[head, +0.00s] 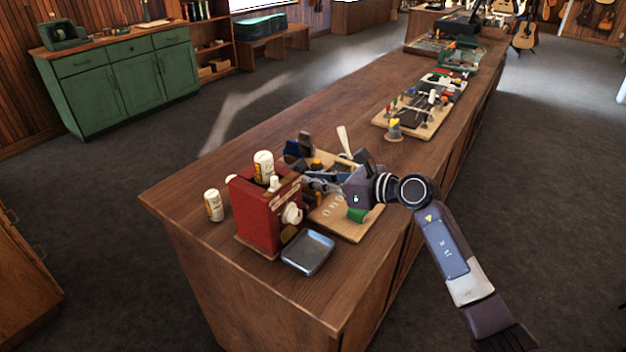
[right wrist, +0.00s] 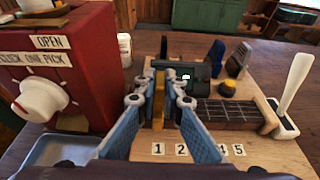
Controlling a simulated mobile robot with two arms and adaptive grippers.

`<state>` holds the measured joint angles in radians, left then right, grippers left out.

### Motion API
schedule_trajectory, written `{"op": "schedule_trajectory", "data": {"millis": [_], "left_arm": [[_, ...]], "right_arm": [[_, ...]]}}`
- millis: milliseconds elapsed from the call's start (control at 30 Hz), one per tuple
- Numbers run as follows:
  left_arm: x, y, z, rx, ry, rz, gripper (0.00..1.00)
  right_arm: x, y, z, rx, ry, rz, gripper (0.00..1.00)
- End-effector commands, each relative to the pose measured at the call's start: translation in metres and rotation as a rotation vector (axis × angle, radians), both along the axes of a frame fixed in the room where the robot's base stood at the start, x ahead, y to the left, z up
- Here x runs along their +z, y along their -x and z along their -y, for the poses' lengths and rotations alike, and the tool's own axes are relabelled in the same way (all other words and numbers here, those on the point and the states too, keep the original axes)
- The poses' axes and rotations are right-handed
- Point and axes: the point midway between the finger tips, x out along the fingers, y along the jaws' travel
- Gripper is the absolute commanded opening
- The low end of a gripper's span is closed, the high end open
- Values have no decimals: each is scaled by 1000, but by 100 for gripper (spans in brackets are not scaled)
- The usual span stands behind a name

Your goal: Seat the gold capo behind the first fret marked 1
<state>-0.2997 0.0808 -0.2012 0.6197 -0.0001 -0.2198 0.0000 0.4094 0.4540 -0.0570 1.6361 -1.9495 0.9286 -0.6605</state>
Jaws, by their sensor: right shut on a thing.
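The gold capo (right wrist: 158,98) stands upright between the fingers of my right gripper (right wrist: 160,95), which is shut on it. In the head view, my right gripper (head: 320,182) is over the wooden board (head: 347,229), and the capo cannot be made out. The dark fretted neck (right wrist: 235,113) lies to the right of the fingers in the wrist view. The label marked 1 (right wrist: 157,149) lies on the board in front of the capo, with 2, 4 and 5 to its right. The fingers hide where the capo meets the neck. My left gripper is out of view.
A red pick box (head: 262,213) with a white knob stands close left of the gripper. A metal tray (head: 308,251) lies in front of it. Blue and black capos (right wrist: 214,53) and a white upright handle (right wrist: 293,90) stand behind and right.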

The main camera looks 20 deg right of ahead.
Motion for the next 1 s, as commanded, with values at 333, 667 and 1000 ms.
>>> {"op": "schedule_trajectory", "data": {"millis": [333, 667, 1000], "left_arm": [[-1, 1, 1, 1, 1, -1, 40], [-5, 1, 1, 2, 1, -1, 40], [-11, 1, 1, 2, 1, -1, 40]], "right_arm": [[1, 0, 0, 0, -1, 1, 0], [-4, 0, 0, 0, -1, 1, 0], [-11, 0, 0, 0, 0, 0, 0]]}}
